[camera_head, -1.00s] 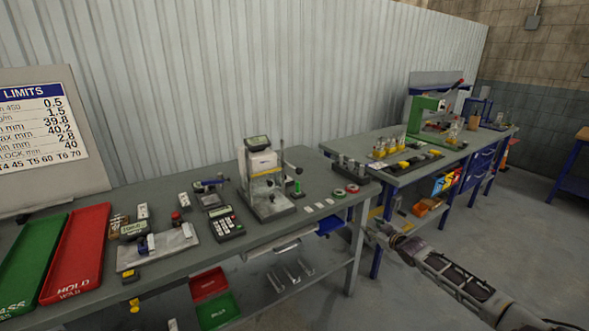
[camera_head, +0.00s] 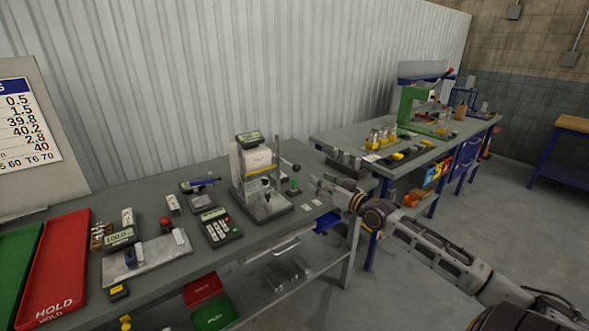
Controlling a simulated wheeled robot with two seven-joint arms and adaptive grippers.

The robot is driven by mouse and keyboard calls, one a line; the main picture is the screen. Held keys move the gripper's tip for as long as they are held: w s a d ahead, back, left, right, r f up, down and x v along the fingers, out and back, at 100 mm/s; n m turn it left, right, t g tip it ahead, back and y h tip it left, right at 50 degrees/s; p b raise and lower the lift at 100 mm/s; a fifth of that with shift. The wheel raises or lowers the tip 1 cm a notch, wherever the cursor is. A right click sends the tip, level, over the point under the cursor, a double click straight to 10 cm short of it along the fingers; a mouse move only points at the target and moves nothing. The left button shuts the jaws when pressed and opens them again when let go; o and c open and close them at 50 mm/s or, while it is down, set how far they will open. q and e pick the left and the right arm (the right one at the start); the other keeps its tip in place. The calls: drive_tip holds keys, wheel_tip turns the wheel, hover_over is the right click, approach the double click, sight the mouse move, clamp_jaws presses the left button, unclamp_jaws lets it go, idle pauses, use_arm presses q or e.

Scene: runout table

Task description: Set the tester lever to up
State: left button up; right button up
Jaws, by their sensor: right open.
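The tester (camera_head: 252,163) is a pale upright machine with a display on top and a metal base, standing on the near grey bench. Its lever (camera_head: 289,163) is a thin rod with a dark ball knob, sticking out on the right side and sloping slightly down towards the knob. My right gripper (camera_head: 316,187) reaches in from the right above the bench's right end. It is open and empty, a little right of the knob and lower in the picture, apart from it. My left gripper is out of view.
A green-topped pin (camera_head: 294,187) stands close by the tester, near the gripper. A calculator-like keypad (camera_head: 220,227) lies to the left. Red tray (camera_head: 62,262) and green tray (camera_head: 14,265) lie at far left. A second bench (camera_head: 345,134) holds a green press (camera_head: 408,107).

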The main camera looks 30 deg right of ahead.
sight(299, 170)
drive_tip(key=shift+s+d+r+m, duration=0.1)
drive_tip(key=shift+s+r+m, duration=0.05)
drive_tip(key=shift+m, duration=0.15)
drive_tip(key=shift+w, duration=0.2)
drive_tip(key=shift+w+a, duration=0.35)
drive_tip(key=shift+w, duration=1.9)
drive_tip(key=shift+w+a, duration=0.35)
drive_tip(key=shift+w, duration=1.85)
drive_tip(key=shift+w+a, duration=0.35)
drive_tip(key=shift+w, duration=1.9)
clamp_jaws()
